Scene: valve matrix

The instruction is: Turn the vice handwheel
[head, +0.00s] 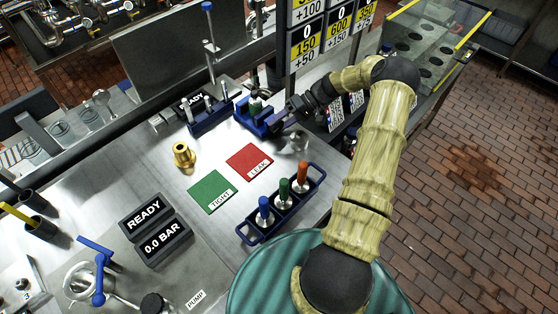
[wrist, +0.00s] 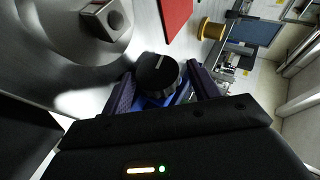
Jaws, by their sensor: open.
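Some blue of the vice shows below the knob. In the head view, my gripper (head: 280,122) is at the right end of the vice and hides the handwheel.
A silver fitting (head: 292,142) stands close to my gripper and also shows in the wrist view (wrist: 104,20). A red LEAK mat (head: 250,160), green TIGHT mat (head: 212,190), brass fitting (head: 183,154) and blue rack (head: 248,236) of colored-handled tools are nearby. A READY-labelled fixture (head: 207,118) stands left.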

